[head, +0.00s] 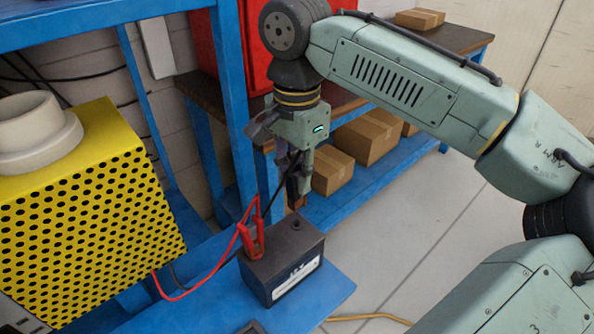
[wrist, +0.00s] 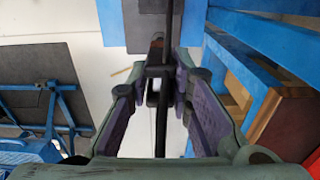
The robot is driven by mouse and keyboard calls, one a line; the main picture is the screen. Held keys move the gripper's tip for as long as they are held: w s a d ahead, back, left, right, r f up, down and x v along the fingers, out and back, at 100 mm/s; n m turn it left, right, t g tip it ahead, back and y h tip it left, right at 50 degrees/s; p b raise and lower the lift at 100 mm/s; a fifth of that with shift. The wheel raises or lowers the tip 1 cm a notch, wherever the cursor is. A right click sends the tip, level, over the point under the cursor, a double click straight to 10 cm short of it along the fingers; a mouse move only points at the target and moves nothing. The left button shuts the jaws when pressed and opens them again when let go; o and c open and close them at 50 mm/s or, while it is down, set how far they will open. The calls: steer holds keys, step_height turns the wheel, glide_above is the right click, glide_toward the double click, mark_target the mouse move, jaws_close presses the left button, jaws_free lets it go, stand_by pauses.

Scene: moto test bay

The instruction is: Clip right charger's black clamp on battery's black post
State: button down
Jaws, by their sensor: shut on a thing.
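The battery (head: 285,262), a dark box with a white label, sits on a blue surface. A red clamp (head: 251,238) stands on its left part, with a red cable running down to the left. A dark post (head: 296,225) shows on its top at the right. My gripper (head: 293,172) points down above the battery and is shut on the black clamp (head: 296,188). The clamp hangs a little above the post, apart from it. In the wrist view the black clamp (wrist: 155,90) lies between the purple-padded fingers; its tip is hard to make out. I cannot identify the charger.
A yellow perforated housing (head: 85,215) stands at the left. A blue frame post (head: 232,95) rises behind my gripper. Cardboard boxes (head: 367,140) sit on a blue shelf behind. The blue surface (head: 325,292) is bare right of the battery, and a yellow cable (head: 370,317) lies on the floor.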

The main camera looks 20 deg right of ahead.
mark_target(297, 197)
steer(key=shift+f+b, duration=1.5)
steer(key=shift+f, duration=0.55)
steer(key=shift+p, duration=0.75)
steer(key=shift+f+b, duration=0.35)
steer(key=shift+f, duration=0.25)
stand_by(0.7)
steer(key=c, duration=1.4)
jaws_free()
steer(key=shift+o, duration=0.2)
step_height(297, 197, up, 12)
steer(key=shift+r, duration=0.1)
